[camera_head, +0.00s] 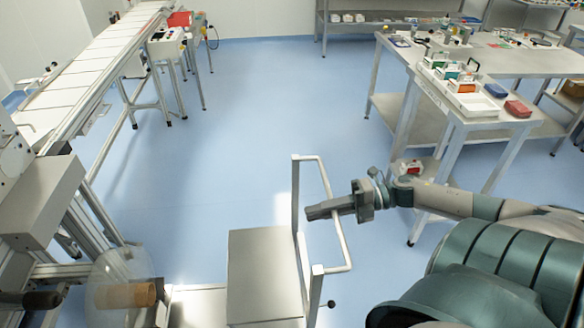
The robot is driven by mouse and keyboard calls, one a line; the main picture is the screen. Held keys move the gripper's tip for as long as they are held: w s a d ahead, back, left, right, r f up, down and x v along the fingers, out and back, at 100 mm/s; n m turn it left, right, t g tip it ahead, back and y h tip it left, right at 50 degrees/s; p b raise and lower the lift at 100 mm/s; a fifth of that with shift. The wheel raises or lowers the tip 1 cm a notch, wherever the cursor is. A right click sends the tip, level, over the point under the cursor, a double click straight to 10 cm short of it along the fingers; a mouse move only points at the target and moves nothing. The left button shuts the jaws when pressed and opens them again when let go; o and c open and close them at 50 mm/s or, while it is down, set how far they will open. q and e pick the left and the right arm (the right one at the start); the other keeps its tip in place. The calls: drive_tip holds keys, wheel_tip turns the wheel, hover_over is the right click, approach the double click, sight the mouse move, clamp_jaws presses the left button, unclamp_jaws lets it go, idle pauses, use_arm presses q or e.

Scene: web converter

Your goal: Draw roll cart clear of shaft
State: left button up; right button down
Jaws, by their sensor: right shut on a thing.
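The roll cart (264,278) stands at the bottom centre, with a flat grey top and a pale tubular handle (333,240) on its right side. My right gripper (328,209) reaches in from the right and is shut on the long bar of this handle. At the lower left is the machine, with a clear round disc (112,268) and a brown core (126,296) in line with a dark shaft end (36,300). The cart top lies to the right of the disc and core. The cart's lower part is cut off by the frame. My left gripper is out of view.
A long conveyor table (92,72) runs along the left. A steel workbench (500,62) and a smaller table with bins (470,118) stand at the right. The blue floor (240,120) between them is clear. A shelf (385,27) stands at the back.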

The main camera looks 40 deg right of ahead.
drive_tip(key=shift+f+v, duration=0.15)
drive_tip(key=shift+v, duration=0.7)
drive_tip(key=shift+f+v, duration=0.2)
drive_tip(key=shift+v, duration=0.6)
drive_tip(key=c, duration=1.8)
unclamp_jaws()
drive_tip(key=shift+o, duration=0.2)
drive_tip(key=shift+d, duration=0.1)
drive_tip(key=b+v, duration=0.2)
drive_tip(key=v, duration=1.5)
drive_tip(key=shift+b, duration=0.4)
